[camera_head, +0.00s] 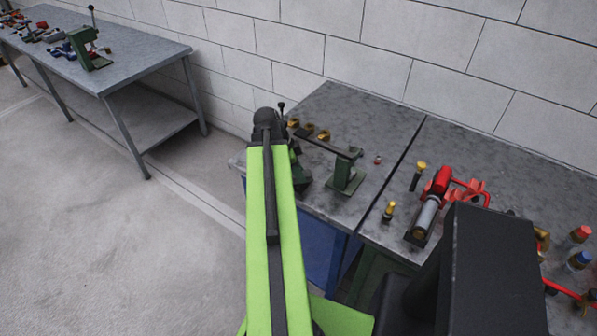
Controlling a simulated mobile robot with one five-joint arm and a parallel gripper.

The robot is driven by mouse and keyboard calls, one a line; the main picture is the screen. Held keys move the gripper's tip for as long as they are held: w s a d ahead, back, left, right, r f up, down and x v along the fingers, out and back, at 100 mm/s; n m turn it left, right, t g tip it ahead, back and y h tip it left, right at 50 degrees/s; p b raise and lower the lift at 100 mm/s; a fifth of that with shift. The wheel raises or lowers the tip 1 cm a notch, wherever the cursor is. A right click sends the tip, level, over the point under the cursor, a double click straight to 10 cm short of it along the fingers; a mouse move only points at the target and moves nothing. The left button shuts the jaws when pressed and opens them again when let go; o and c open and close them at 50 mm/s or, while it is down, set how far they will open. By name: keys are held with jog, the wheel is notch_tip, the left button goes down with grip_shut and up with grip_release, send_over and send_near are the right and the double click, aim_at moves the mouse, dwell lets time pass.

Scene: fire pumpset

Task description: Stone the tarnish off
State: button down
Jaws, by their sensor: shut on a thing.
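My bright green arm reaches away from me to the left part of the near bench (390,120). Its dark rounded end joint covers what lies beyond it, and the gripper fingers and anything between them are hidden. To the right of the arm, a long dark bar (330,145) lies level with its right end on a dark green stand (346,180). The bar's left end runs toward a dark green fixture (300,174), mostly hidden by my arm. I cannot tell which piece bears tarnish, and no stone can be made out.
Several brass pieces (323,135) sit behind the bar. A small red item (377,160) lies right of the stand. Brass-topped parts (389,211), a red-and-grey tool (428,215) and capped bottles (577,262) stand farther right. Another bench (130,58) stands at the left, with open floor before it.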

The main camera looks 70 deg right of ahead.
jog(key=shift+r+p, duration=2.65)
jog(key=shift+r, duration=0.25)
jog(key=shift+r, duration=0.1)
notch_tip(320, 180, up, 3)
jog(key=p, duration=0.3)
